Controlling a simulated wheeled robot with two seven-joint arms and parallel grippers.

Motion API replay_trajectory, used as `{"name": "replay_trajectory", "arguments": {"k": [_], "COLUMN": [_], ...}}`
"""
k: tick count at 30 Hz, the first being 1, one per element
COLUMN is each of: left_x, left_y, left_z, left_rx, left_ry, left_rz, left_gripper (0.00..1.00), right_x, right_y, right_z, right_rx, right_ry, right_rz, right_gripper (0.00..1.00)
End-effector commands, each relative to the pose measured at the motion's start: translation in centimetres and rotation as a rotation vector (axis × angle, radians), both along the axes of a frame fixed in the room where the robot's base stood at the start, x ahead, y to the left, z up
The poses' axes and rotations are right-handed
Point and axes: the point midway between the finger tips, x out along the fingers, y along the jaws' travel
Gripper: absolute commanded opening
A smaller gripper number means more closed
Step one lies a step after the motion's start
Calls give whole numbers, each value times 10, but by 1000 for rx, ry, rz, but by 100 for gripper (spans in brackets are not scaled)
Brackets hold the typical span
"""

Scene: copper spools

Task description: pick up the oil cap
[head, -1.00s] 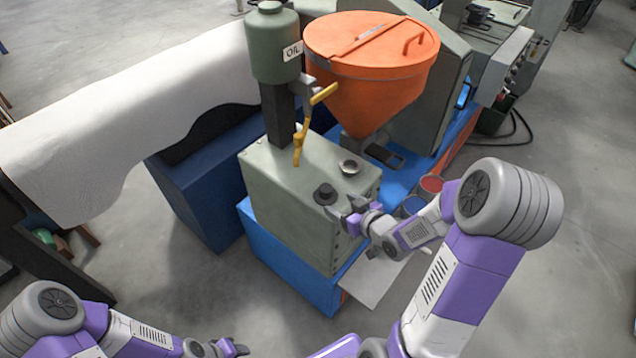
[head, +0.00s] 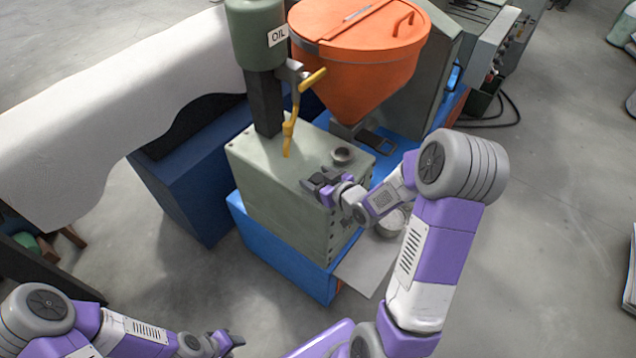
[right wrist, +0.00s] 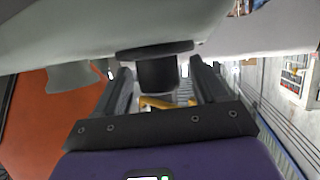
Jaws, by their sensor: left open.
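The oil cap (right wrist: 156,72) is black and round with a wide flange. In the right wrist view it sits against the grey-green tank surface at the top of the picture. My right gripper (head: 318,184) is over the front right of the tank top in the head view, where it largely hides the cap. In the wrist view the right gripper (right wrist: 163,88) has its two fingers apart, one on each side of the cap, with a gap visible on the right side. My left gripper (head: 232,341) is open and empty, low in the head view, away from the tank.
The grey-green tank (head: 265,165) stands on a blue base. A round filler neck (head: 343,156) is just behind my right gripper. A yellow-handled tap (head: 289,135) hangs below the green oil container (head: 252,40). An orange hopper (head: 360,75) stands behind.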

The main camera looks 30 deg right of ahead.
Motion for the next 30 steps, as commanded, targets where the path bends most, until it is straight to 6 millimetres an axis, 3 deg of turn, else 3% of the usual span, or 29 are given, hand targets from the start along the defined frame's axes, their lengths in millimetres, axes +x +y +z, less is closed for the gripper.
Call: {"name": "replay_trajectory", "arguments": {"k": [1, 12, 20, 30], "left_x": [0, 0, 0, 0], "left_y": [0, 0, 0, 0], "left_z": [0, 0, 3, 22], "left_rx": [0, 0, 0, 0], "left_ry": [0, 0, 0, 0], "left_rz": [0, 0, 0, 0], "left_gripper": [43, 43, 43, 43], "right_x": [0, 0, 0, 0], "right_y": [0, 0, 0, 0], "right_z": [0, 0, 9, 76], "right_rx": [0, 0, -2, -2], "right_ry": [0, 0, -2, -5], "right_rz": [0, 0, 1, 0], "right_gripper": [64, 10, 10, 10]}}
